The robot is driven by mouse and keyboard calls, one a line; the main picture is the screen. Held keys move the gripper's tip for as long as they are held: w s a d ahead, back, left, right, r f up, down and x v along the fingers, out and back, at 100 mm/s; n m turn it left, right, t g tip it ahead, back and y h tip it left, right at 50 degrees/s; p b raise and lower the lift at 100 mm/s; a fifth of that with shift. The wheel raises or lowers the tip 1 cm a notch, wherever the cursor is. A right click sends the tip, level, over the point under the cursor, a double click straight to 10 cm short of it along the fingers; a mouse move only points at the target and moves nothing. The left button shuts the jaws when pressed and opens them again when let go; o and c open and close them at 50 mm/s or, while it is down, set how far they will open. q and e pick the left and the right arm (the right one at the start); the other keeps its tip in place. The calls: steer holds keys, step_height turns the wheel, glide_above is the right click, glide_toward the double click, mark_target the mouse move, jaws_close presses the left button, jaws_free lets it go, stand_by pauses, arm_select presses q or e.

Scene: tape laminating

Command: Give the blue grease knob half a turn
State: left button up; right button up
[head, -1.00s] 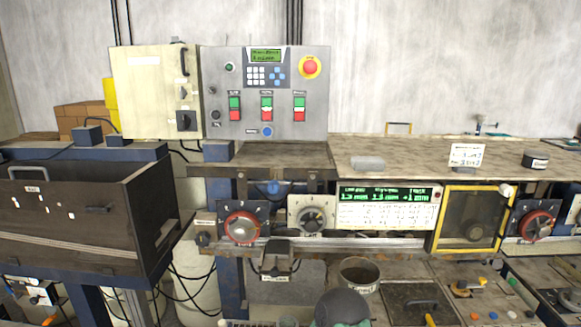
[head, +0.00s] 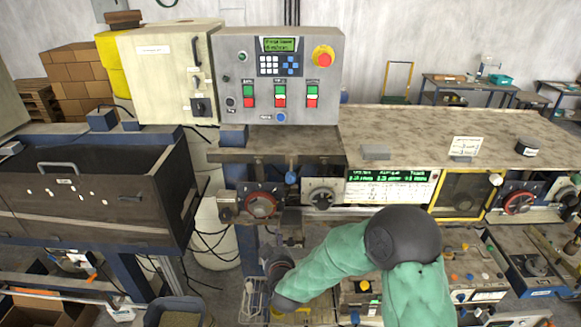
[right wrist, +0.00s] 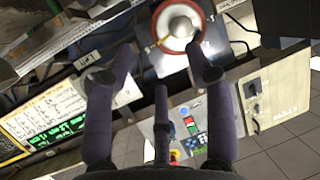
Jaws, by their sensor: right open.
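The blue knob (head: 291,178) sits under the shelf edge below the grey control panel, between the red-ringed dial (head: 261,205) and the white-plated dial (head: 322,199). My right gripper (head: 283,250) is small and dark at the end of my green-sleeved arm, below and apart from the blue knob. In the right wrist view its fingers (right wrist: 160,55) are spread and empty, with the red-ringed dial (right wrist: 179,27) beyond them. I cannot make out the blue knob in that upside-down view. My left gripper is not in view.
The control panel (head: 279,75) stands above the shelf. A green-lit display (head: 388,177) and a yellow-framed window (head: 464,195) are to the right. A dark bin (head: 85,200) is at left. Cables hang below the shelf. My right forearm covers part of the lower bench.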

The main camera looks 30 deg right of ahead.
mark_target(291, 181)
steer(key=s+d+r+m+t+h+p, duration=0.1)
steer(key=d+r+h, duration=0.2)
steer(key=r, duration=0.5)
steer(key=d+r+m+t+h+p, duration=0.1)
steer(key=d+r+h, duration=0.1)
steer(key=r, duration=0.6)
steer(key=x, duration=0.3)
steer(key=p+x, duration=0.1)
steer(key=x, duration=0.3)
steer(key=p+x, duration=0.1)
steer(key=x, duration=0.2)
steer(key=shift+w+d+f, duration=0.2)
steer(key=shift+w+f, duration=0.05)
jaws_close()
